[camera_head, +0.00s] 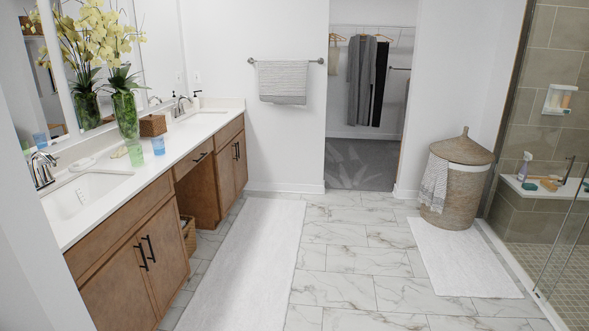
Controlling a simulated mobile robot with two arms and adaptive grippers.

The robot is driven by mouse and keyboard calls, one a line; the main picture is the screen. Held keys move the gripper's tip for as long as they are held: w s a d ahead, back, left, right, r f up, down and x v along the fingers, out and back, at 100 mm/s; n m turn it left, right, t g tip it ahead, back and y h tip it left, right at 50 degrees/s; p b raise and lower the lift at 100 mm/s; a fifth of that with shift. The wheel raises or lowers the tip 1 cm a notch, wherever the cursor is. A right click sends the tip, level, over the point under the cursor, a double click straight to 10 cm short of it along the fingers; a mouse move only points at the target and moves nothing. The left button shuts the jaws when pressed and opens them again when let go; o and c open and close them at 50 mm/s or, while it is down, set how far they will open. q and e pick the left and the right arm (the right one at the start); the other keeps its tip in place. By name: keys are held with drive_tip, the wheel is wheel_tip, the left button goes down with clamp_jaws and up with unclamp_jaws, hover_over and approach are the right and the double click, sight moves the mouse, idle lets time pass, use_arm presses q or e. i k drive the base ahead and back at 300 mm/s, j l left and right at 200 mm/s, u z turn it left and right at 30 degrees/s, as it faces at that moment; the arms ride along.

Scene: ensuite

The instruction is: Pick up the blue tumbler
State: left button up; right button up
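The blue tumbler (158,145) stands upright on the white countertop (185,136) at the left, near the counter's front edge. A green tumbler (136,155) stands just to its left, with a small gap or none; I cannot tell which. Reflections of both tumblers show in the mirror. Neither of my grippers is in view.
A glass vase of yellow orchids (125,115) and a brown woven box (152,125) stand close behind the tumblers. Sinks with faucets lie on both sides. A long white rug (250,260) covers clear floor before the cabinets. A wicker hamper (458,185) stands at right.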

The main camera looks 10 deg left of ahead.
sight(157, 142)
drive_tip(key=i+j+u, duration=0.1)
drive_tip(key=i+u, duration=0.15)
drive_tip(key=i, duration=0.25)
drive_tip(key=i+u, duration=0.3)
drive_tip(key=i, duration=0.2)
drive_tip(key=i+l+u, duration=0.25)
drive_tip(key=i, duration=0.3)
drive_tip(key=i+l+u, duration=0.25)
drive_tip(key=i, duration=0.25)
